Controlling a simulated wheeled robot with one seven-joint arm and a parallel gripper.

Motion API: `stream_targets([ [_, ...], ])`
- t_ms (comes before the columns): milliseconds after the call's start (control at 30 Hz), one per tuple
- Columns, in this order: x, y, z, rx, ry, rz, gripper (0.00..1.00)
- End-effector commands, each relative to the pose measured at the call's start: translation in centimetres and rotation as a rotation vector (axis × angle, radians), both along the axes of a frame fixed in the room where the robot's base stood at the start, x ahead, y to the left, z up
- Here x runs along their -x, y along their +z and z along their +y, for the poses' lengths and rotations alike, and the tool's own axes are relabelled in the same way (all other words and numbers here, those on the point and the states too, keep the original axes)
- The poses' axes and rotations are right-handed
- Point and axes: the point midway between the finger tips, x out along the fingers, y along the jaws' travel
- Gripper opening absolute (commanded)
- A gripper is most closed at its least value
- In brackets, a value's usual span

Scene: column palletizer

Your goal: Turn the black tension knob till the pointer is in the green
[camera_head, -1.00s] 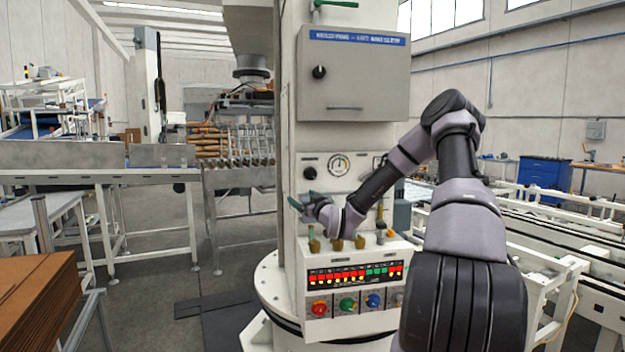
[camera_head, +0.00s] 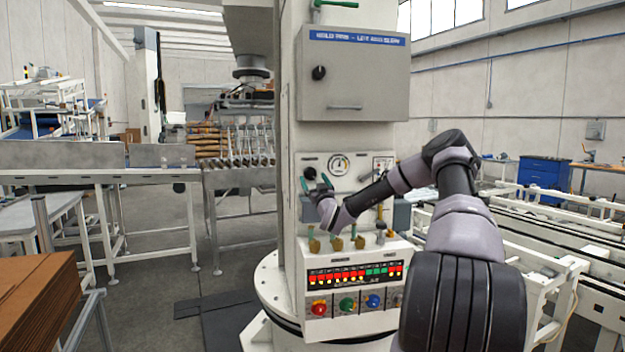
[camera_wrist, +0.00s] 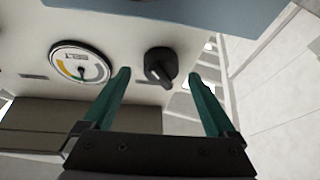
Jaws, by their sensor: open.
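The black tension knob (camera_head: 310,173) is on the pale panel of the column. In the wrist view the knob (camera_wrist: 160,66) shows between the tips of my gripper's green fingers. My gripper (camera_head: 315,183) is open just below the knob, with a finger to each side in the wrist view (camera_wrist: 158,77). I see no contact with the knob. The round gauge (camera_head: 339,165) is right of the knob in the head view. In the wrist view the gauge (camera_wrist: 80,63) shows yellow and green bands, but the pointer is too small to read surely.
A grey cabinet (camera_head: 353,85) with its own black knob is above the panel. Below my gripper stand several levers (camera_head: 337,243) and a row of coloured buttons (camera_head: 346,304). A conveyor (camera_head: 100,155) is at the left.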

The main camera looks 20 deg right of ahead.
Motion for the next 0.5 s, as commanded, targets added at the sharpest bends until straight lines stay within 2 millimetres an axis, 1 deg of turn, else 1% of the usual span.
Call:
stream_targets([
  [33, -0.6, 0.2, 0.1, 0.0, 0.0, -0.001, 0.92],
  [100, -1.1, 0.4, 0.0, 0.0, 0.0, -0.001, 0.92],
  [200, -1.5, 0.6, 0.0, 0.0, 0.0, 0.0, 0.92],
  [467, -1.6, 0.6, 0.0, 0.0, 0.001, 0.001, 0.92],
  [500, -1.6, 0.6, 0.0, 0.0, 0.001, 0.001, 0.81],
])
